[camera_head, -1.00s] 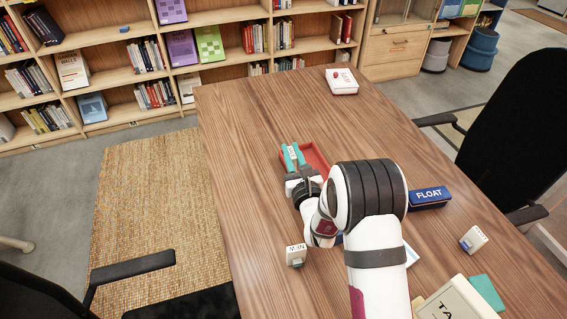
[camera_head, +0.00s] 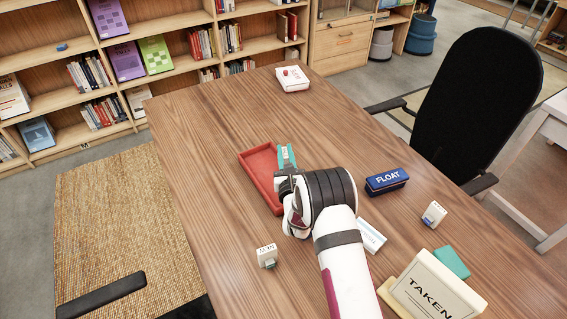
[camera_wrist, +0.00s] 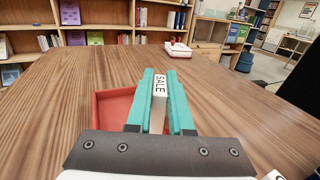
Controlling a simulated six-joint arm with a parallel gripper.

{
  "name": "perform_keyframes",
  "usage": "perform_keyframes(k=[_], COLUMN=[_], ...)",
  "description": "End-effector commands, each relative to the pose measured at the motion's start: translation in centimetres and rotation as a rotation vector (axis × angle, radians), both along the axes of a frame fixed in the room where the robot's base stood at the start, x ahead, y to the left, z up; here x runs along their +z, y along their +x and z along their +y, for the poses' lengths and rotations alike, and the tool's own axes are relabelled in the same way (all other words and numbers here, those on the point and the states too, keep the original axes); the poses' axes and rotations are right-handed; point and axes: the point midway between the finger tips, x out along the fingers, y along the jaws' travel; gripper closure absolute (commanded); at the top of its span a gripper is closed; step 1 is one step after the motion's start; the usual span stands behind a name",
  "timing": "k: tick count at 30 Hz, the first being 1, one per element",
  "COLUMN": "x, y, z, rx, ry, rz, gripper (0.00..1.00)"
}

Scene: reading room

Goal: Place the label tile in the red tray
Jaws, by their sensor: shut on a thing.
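My gripper (camera_head: 286,158) has teal fingers and is over the right part of the red tray in the head view. In the wrist view my gripper (camera_wrist: 160,100) is shut on a narrow white label tile (camera_wrist: 159,88) with the word SALE, held between the fingers. The red tray (camera_head: 245,166) lies on the table, with its left part bare and its right part hidden behind my gripper and arm. In the wrist view the tray (camera_wrist: 103,105) shows to the left of the fingers. I cannot tell the tile's height above the tray.
A blue FLOAT block (camera_head: 387,180) lies to the right. A NEW tile (camera_head: 267,254) stands at the front left. A TAKEN sign (camera_head: 436,290), a teal block (camera_head: 452,262) and a small white tile (camera_head: 434,213) are at the front right. A white box (camera_head: 292,79) stands far back.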

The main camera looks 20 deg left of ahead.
Motion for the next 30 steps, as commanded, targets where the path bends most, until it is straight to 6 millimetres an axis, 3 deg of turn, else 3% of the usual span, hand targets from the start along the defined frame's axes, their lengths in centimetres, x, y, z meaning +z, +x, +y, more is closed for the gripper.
perform_keyframes(k=[6,17,18,22,30], x=[-3.9,-4.5,-4.4,-4.4,-4.3], y=[0.0,0.0,0.0,0.0,0.0], z=[0.2,0.2,0.2,0.2,0.2], rx=[-0.001,-0.001,-0.001,-0.001,-0.001], ry=[-0.001,-0.001,0.0,0.0,0.001], rz=[0.002,0.002,0.002,0.002,0.001], gripper=[1.0,1.0,0.73,0.51,0.51])
